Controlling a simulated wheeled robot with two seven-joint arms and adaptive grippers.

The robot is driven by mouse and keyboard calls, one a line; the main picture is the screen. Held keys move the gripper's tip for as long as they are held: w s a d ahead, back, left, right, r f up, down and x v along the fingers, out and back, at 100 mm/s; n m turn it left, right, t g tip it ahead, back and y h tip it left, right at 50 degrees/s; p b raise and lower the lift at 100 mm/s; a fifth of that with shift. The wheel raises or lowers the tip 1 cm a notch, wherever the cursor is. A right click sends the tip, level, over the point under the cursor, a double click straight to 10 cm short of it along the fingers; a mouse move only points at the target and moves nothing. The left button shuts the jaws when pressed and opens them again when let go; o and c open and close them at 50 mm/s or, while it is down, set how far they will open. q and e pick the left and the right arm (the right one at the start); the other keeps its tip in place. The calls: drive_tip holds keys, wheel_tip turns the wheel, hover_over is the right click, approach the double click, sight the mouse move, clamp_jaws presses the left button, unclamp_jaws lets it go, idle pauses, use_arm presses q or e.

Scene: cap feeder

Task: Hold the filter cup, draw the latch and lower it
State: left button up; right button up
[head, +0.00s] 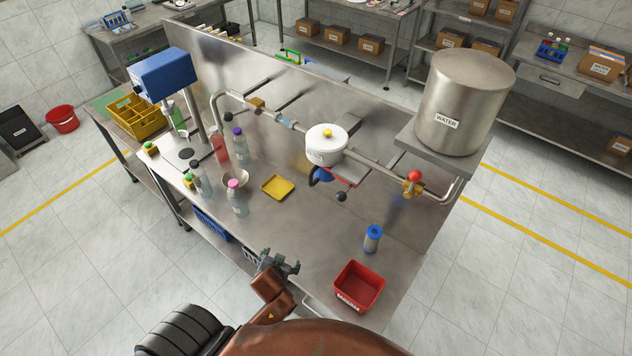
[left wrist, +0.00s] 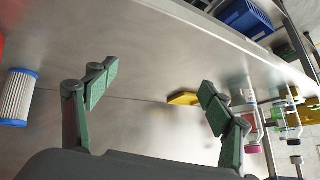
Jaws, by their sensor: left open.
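A white round filter housing (head: 322,153) with a yellow knob on top sits in the pipe line over the bench. Under it a blue cup-like part (head: 323,175) shows, mostly hidden by the housing. A red plate or bar is beside it, and a dark ball knob (head: 341,196) is just below; I cannot tell which part is the latch. A filter cartridge (head: 373,240), white with blue ends, stands on the bench; it shows at left in the left wrist view (left wrist: 17,98). My left gripper (head: 281,264) is open and empty at the bench's front edge, well apart from the housing. My right gripper is not in view.
A red bin (head: 358,286) stands at the front right. A yellow tray (head: 278,187) and several bottles are at the left. A steel water tank (head: 464,103) stands at the back right; a red-knobbed valve (head: 412,186) is on the pipe. The bench's front middle is clear.

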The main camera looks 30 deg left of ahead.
use_arm(q)
drive_tip(key=w+r+n+t+y+p, duration=0.1)
drive_tip(key=w+r+t, duration=0.1)
drive_tip(key=w+r, duration=0.4)
drive_tip(key=w+r+t, duration=0.3)
drive_tip(key=w+r, duration=0.1)
drive_tip(key=r, duration=0.5)
drive_tip(key=t+p, duration=0.1)
drive_tip(key=t, duration=0.4)
approach(322, 171)
drive_tip(key=shift+h, duration=0.3)
drive_tip(key=x, duration=0.4)
drive_tip(key=shift+a+f, duration=0.15)
drive_tip(key=shift+a, duration=0.1)
drive_tip(key=shift+w+d+r, duration=0.1)
drive_tip(key=shift+w+r, duration=0.25)
drive_tip(key=shift+w, duration=0.3)
drive_tip(key=p+x, duration=0.2)
drive_tip(key=x, duration=0.4)
drive_tip(key=shift+w, duration=0.25)
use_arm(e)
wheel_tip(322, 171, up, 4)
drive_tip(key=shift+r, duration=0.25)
